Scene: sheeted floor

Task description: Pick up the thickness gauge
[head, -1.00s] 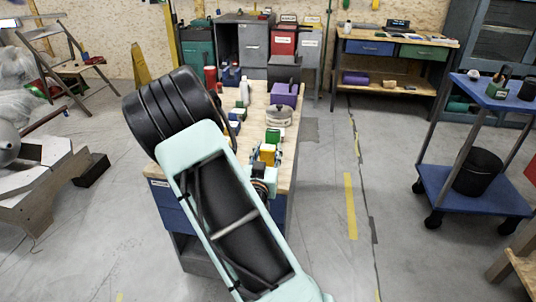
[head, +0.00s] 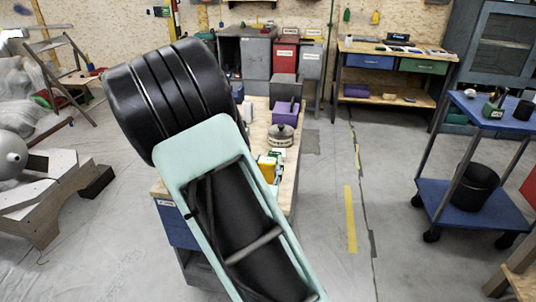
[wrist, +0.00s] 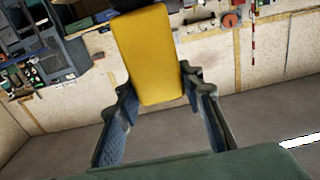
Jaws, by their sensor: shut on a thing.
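A yellow, flat-faced block-shaped thing (wrist: 150,50), which I take to be the thickness gauge, stands between the fingers of my gripper (wrist: 158,90) in the wrist view. The fingers are shut on it, one on each side of its lower end. Its far end reaches up past dark shapes at the top of the picture. The wall and floor show behind it, with no bench surface under it there. In the head view my arm hides both the gripper and the held thing.
On the wooden bench (head: 287,189), a yellow item (head: 268,167), a lidded metal pot (head: 280,135) and a purple box (head: 286,112) stand right of my arm. A blue cart (head: 470,195) is at right. The floor between is clear.

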